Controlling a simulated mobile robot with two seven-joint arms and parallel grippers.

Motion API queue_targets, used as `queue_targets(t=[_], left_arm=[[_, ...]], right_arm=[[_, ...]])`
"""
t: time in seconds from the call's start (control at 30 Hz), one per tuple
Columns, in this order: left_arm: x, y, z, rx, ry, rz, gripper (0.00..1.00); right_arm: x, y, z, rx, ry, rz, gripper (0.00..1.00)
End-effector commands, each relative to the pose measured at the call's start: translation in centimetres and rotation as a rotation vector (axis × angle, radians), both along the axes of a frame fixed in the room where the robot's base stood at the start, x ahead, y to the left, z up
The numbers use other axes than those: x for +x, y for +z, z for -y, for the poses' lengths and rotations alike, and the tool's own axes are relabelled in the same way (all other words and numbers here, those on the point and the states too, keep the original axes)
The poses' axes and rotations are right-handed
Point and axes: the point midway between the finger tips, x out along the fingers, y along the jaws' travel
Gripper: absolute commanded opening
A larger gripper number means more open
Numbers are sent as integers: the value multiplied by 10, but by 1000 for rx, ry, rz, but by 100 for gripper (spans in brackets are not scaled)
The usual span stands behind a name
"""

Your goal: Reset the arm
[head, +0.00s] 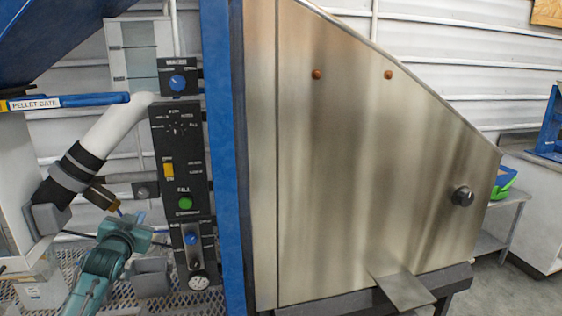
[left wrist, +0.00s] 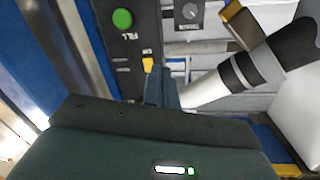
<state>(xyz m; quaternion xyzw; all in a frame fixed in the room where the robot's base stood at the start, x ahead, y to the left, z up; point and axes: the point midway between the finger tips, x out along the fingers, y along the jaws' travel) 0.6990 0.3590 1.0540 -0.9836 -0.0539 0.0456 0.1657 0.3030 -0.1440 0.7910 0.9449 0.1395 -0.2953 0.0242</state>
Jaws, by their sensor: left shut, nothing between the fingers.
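My left arm comes in at the lower left of the head view. Its teal left gripper (head: 146,232) is in front of the metal grating, left of the lower part of the black control panel (head: 181,150). In the left wrist view the fingers (left wrist: 162,88) of the left gripper are together with nothing between them. The green FILL button (head: 185,203) is up and to the right of the gripper in the head view. It also shows in the left wrist view (left wrist: 122,18). My right gripper is not in view.
A blue post (head: 222,150) stands between the panel and a large steel hopper (head: 370,160). A white pipe (head: 118,130) with a black-and-grey collar slants down at the left. A blue PELLET GATE handle (head: 95,99) is above. A yellow switch (head: 168,170) is on the panel.

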Motion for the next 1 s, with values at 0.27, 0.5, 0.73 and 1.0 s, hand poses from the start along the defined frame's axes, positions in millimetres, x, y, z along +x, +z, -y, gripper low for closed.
queue_targets(t=[0.27,0.5,0.73,1.0], left_arm=[[-66,-108,60,-25,-101,-133,0],[-180,-206,128,-102,-204,-296,0],[-316,-257,188,-227,-272,-459,0],[-392,-262,214,-313,-286,-548,0]], right_arm=[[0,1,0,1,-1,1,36],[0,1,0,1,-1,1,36],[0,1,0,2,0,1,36],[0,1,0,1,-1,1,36]])
